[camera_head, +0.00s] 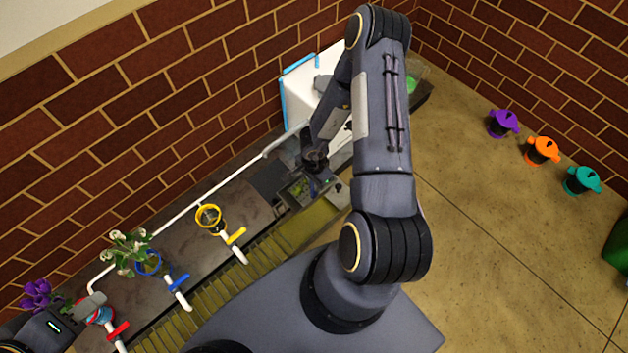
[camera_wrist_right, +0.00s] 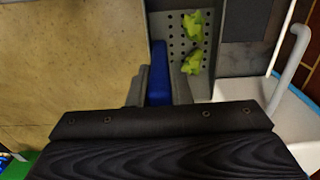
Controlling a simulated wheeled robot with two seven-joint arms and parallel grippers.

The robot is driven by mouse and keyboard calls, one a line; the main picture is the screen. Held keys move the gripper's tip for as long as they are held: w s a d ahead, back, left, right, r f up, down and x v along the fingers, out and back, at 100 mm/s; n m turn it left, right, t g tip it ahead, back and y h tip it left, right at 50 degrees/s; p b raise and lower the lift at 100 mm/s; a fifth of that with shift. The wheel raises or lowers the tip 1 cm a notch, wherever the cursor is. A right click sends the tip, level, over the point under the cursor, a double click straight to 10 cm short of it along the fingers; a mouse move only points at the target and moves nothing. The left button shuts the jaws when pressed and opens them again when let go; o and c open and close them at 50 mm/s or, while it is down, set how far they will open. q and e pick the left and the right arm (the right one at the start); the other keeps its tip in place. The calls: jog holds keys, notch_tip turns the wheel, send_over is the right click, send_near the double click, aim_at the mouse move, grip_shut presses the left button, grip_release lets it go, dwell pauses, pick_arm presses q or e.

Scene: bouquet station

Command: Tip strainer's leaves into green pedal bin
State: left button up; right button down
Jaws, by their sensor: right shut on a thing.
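The strainer (camera_wrist_right: 176,32) is a grey perforated tray with a blue handle (camera_wrist_right: 158,75). Two yellow-green leaves (camera_wrist_right: 193,42) lie on its perforated floor in the right wrist view. My right gripper (camera_wrist_right: 160,88) is shut on the blue handle. In the head view my right gripper (camera_head: 316,165) is over the far part of the bench, with the strainer partly hidden below it. A green body, seemingly the pedal bin (camera_head: 618,245), is cut off at the right edge. My left gripper (camera_head: 88,306) is at the lower left by the purple flowers; its jaws are unclear.
The bench (camera_head: 185,228) along the brick wall carries a white pipe, a yellow ring (camera_head: 208,216), a blue pot of white flowers (camera_head: 147,262) and coloured taps. Purple (camera_head: 502,123), orange (camera_head: 541,150) and teal (camera_head: 581,180) pots stand right; the floor between is clear.

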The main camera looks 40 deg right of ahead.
jog(key=shift+r+p, duration=3.15)
jog(key=shift+p, duration=0.4)
